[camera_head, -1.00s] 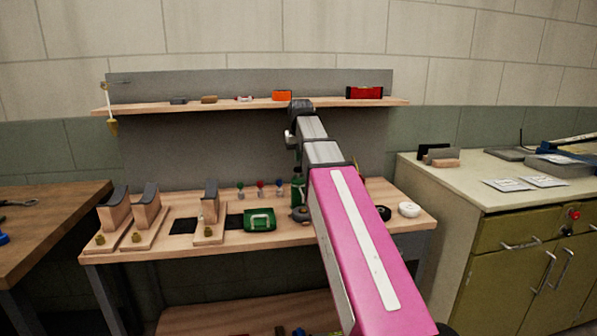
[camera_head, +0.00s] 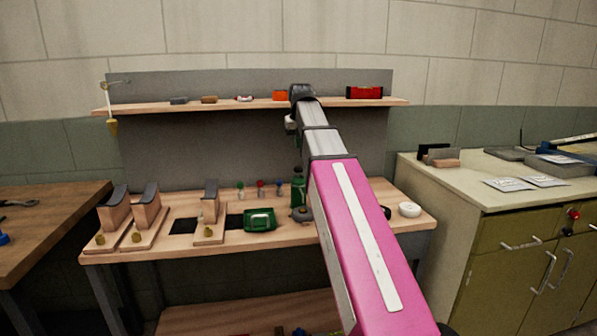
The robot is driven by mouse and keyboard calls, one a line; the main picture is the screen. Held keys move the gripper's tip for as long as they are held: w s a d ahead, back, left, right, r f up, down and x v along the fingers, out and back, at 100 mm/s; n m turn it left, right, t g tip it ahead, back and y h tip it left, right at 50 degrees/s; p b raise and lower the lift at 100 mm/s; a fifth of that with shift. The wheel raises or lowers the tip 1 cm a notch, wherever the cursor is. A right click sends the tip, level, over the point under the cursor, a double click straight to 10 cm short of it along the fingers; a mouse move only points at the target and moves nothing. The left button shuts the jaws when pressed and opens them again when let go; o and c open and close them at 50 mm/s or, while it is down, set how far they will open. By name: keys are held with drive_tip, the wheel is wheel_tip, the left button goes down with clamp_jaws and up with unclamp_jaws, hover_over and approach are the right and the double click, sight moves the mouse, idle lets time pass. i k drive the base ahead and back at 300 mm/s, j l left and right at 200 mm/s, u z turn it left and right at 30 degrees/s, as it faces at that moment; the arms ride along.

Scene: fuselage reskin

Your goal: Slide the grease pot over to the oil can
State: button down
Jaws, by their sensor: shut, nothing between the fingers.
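A dark green bottle-shaped container (camera_head: 298,188), perhaps the oil can, stands upright on the workbench just left of my arm. A low, dark round item (camera_head: 302,214), perhaps the grease pot, sits close in front of it; I cannot tell whether they touch. At this size I cannot confirm either name. My arm reaches up and away over the bench, with its far visible end in front of the shelf. My gripper's fingers are not visible. My pink arm link hides part of the bench right of the bottle.
The workbench (camera_head: 330,232) also holds a green tray (camera_head: 260,220), wooden blocks with dark tops (camera_head: 210,205), small coloured-top items (camera_head: 261,188) and a white round item (camera_head: 409,209). A shelf (camera_head: 230,104) with small items runs above. A green cabinet (camera_head: 490,240) stands right.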

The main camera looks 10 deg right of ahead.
sight(297, 184)
drive_tip(key=k, duration=1)
